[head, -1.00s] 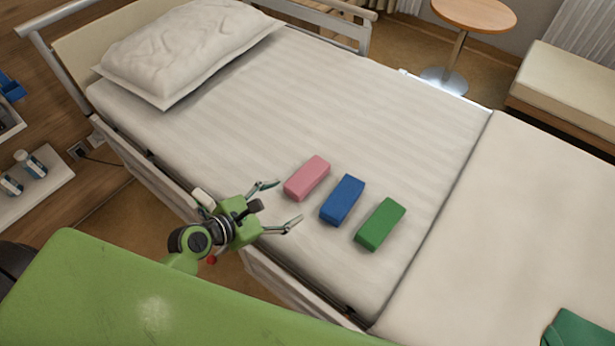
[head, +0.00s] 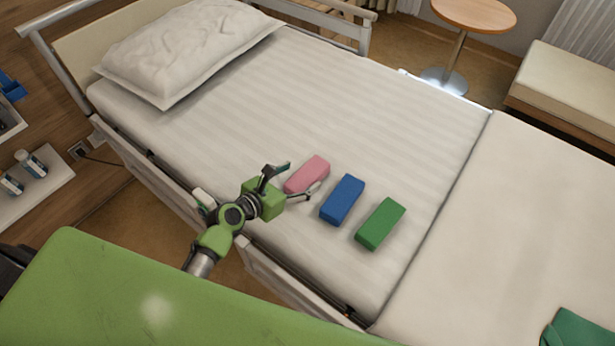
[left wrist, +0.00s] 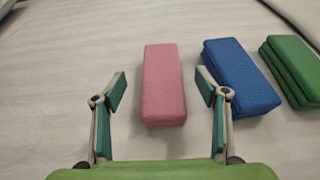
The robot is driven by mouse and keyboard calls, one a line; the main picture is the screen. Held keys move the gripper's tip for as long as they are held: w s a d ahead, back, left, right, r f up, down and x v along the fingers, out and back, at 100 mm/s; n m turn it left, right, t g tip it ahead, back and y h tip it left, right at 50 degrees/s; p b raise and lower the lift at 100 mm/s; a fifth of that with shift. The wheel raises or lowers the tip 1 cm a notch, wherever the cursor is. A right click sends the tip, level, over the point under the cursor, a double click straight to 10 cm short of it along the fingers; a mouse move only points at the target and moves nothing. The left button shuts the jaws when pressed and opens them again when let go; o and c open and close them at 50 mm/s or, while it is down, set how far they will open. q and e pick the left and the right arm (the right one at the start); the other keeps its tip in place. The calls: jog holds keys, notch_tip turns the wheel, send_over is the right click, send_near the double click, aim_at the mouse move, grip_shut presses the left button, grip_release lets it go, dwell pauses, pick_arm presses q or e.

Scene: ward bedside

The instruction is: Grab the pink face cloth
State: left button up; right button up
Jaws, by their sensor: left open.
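The pink face cloth (head: 308,173) is a folded block lying on the bed's white sheet, leftmost of three cloths in the head view. In the left wrist view the pink cloth (left wrist: 164,84) lies ahead, between the lines of the two fingers. My left gripper (head: 294,182) is open at the cloth's near end. In the left wrist view the open left gripper (left wrist: 162,88) has a fingertip to either side of the cloth's near part, with gaps; it holds nothing. The right gripper is not in view.
A blue folded cloth (head: 342,200) lies just right of the pink one, close to the right finger. A green folded cloth (head: 381,224) lies beyond it. The pillow (head: 185,48) is at the bed's head. The bed's side rail (head: 170,185) runs below my left arm.

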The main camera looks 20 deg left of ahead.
aim_at(308, 173)
pick_arm(q)
jog(key=x, duration=0.4)
jog(key=shift+d+f, duration=0.1)
jog(key=shift+f, duration=0.15)
jog(key=c, duration=1.1)
jog(key=shift+c, duration=0.2)
jog(key=shift+r, duration=0.15)
